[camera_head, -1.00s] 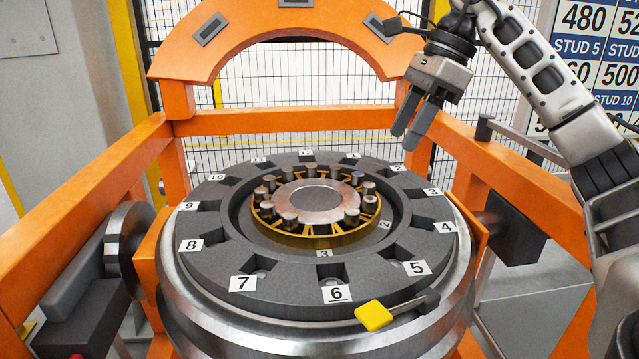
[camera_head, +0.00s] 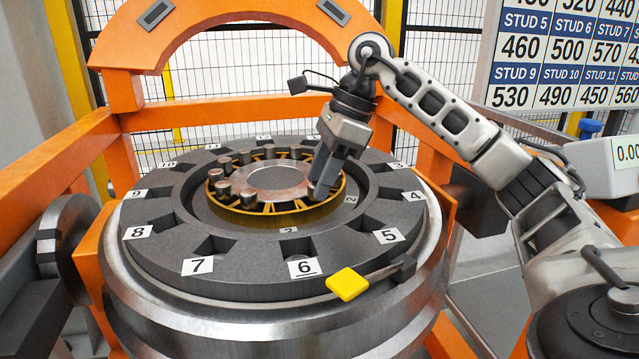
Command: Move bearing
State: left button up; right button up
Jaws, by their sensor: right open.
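The bearing is a gold cage (camera_head: 275,207) with several upright steel rollers around a flat centre disc (camera_head: 277,182). It sits in the recess of a dark ring (camera_head: 250,254) with numbered slots. My right gripper (camera_head: 321,186) reaches in from the right and points down over the right side of the bearing. Its fingers are beside or around a roller there and hide part of it. I cannot tell whether they touch it. The right gripper is open. My left gripper is not in view.
A yellow-handled tool (camera_head: 348,284) lies on the front right edge of the ring near label 5. An orange frame (camera_head: 65,192) surrounds the wheelset, with an arch behind. A stud number board (camera_head: 560,62) stands at the back right. A display box (camera_head: 612,165) is at the right.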

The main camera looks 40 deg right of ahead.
jog(key=shift+w+a+f, duration=0.1)
jog(key=shift+a+f, duration=0.05)
jog(key=shift+f, duration=0.2)
grip_shut()
